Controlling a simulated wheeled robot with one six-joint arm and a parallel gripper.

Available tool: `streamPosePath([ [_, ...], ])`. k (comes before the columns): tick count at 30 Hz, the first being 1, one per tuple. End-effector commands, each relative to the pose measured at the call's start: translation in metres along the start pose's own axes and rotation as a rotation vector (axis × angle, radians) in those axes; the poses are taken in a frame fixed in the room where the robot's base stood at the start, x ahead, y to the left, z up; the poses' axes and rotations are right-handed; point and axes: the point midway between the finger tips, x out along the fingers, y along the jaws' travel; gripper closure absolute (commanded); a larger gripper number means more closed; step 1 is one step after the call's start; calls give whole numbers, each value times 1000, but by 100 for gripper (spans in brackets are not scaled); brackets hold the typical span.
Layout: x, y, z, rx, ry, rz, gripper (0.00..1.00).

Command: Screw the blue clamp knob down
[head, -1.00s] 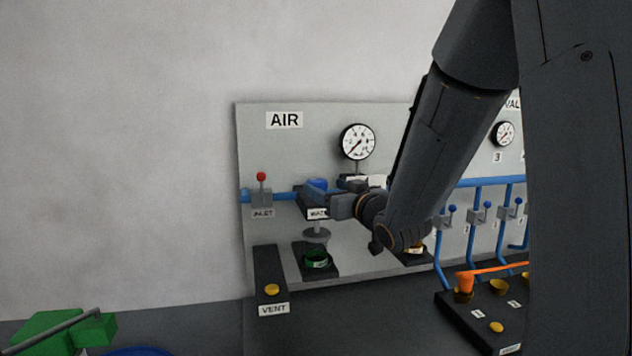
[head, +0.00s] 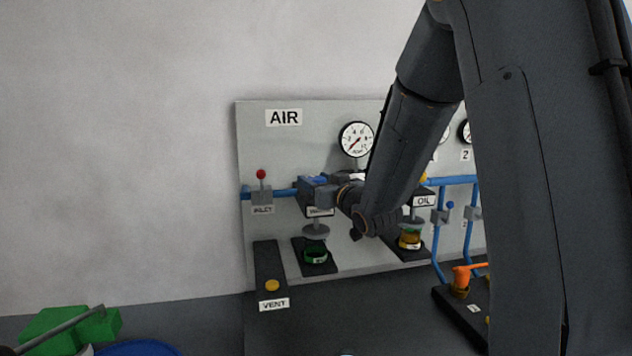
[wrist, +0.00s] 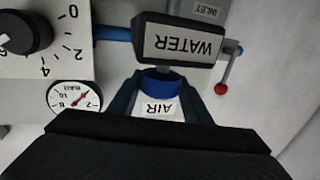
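The blue clamp knob (head: 318,180) sits on top of the dark WATER housing (head: 318,199) on the left of the panel. In the wrist view, which is upside down, the blue knob (wrist: 161,82) lies between the two fingertips of my gripper (wrist: 161,88). The WATER housing (wrist: 178,44) shows just beyond it. The fingers flank the knob closely, but I cannot tell whether they press on it. In the head view my gripper (head: 326,193) reaches in from the right and partly hides the knob.
A red-tipped inlet lever (head: 261,185) stands just left of the housing. A pressure gauge (head: 356,139) is above right. Below are a green-ringed bowl (head: 315,254) and a yellow VENT button (head: 272,285). The OIL unit (head: 423,201) is to the right.

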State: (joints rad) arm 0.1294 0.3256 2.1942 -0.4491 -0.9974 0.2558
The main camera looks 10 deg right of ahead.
Motion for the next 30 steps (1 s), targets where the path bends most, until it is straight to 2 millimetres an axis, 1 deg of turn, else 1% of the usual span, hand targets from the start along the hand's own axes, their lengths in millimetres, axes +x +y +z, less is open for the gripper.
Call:
streamPosePath([
  [1, 0, 0, 0, 0, 0, 0, 74],
  [2, 0, 0, 0, 0, 0, 0, 78],
  [8, 1, -1, 0, -3, 4, 24, 78],
  [30, 2, -1, -3, 0, 10, 380, 78],
])
